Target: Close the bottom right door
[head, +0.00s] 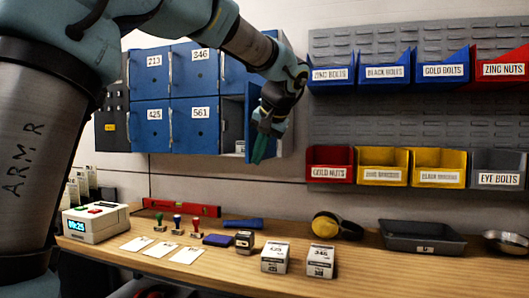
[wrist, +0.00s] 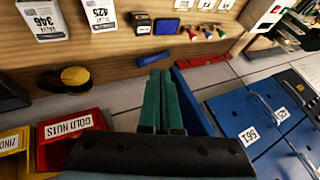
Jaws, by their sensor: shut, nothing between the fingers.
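The blue locker cabinet (head: 195,98) hangs on the wall, with its numbered doors 213, 346, 425 and 561 shut. The bottom right door (head: 252,112) stands open, swung out toward me. Its compartment (head: 233,122) shows dark, with a small pale item low inside. My gripper (head: 262,148) is in front of the cabinet's right end, close to this door and partly covering it. In the wrist view, my gripper's green fingers (wrist: 159,78) are together and empty. The open door (wrist: 192,100) shows as a blue panel just right of them; I cannot tell whether they touch.
Labelled bins (head: 384,166) hang on the grey panel right of the cabinet. Below, the wooden bench (head: 215,275) holds stamps, boxes (head: 321,259), a black tray (head: 422,237) and a red level (head: 182,208). A bare wall strip separates cabinet and bench.

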